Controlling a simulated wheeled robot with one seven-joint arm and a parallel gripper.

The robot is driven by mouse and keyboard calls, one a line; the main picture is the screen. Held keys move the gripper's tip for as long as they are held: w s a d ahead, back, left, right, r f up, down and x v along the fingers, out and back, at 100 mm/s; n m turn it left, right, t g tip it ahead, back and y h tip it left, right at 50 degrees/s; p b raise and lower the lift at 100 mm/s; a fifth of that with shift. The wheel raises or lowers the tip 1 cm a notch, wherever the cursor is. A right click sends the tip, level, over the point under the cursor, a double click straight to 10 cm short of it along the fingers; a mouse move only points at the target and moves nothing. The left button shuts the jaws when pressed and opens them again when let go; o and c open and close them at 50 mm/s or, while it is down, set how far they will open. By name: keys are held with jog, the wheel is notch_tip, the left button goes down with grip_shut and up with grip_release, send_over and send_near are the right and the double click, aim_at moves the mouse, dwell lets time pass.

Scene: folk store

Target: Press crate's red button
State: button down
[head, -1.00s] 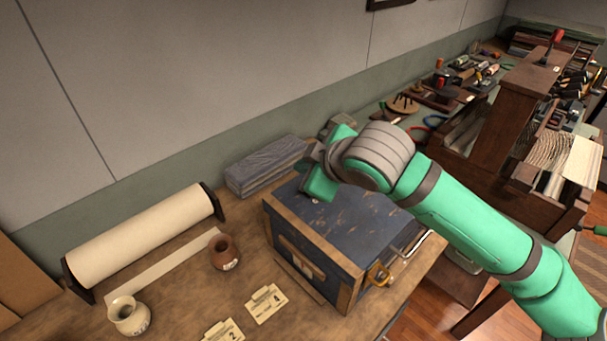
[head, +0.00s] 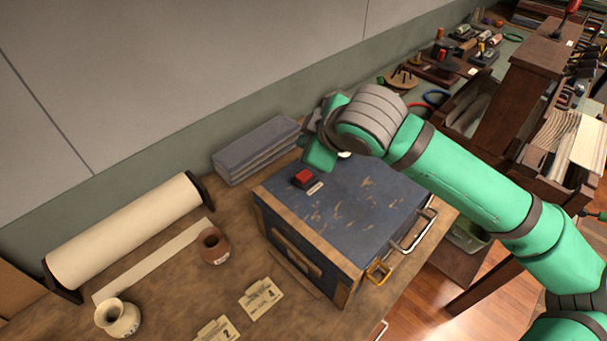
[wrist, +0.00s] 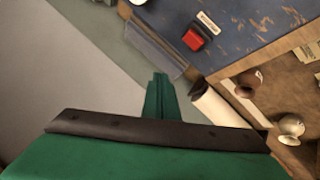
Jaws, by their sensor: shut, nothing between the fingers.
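The blue, scuffed crate (head: 365,205) with wooden edges stands on the workbench. Its red button (head: 304,176) sits on a dark base at the top's back left corner, beside a small pale label. In the wrist view the red button (wrist: 194,39) shows at the upper right on the crate top (wrist: 245,22). My gripper (wrist: 160,80) is shut and empty, with its green fingers together below and left of the button in that picture, apart from it.
A grey stack of slabs (head: 257,149) lies behind the crate. A paper roll (head: 125,232), brown jar (head: 213,246) and cream jar (head: 118,318) stand to the left. Numbered cards (head: 261,298) lie in front. The wall rises behind the bench.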

aim_at(307, 178)
jog(key=shift+w+d+f, duration=0.1)
jog(key=shift+f, duration=1.9)
jog(key=shift+w+d+f, duration=0.1)
jog(key=shift+f, duration=1.85)
jog(key=shift+f, duration=0.15)
jog(key=shift+f, duration=0.3)
jog(key=shift+f, duration=0.45)
jog(key=shift+r, duration=0.9)
jog(key=shift+r, duration=0.1)
jog(key=shift+r, duration=2.4)
jog(key=shift+a, duration=0.1)
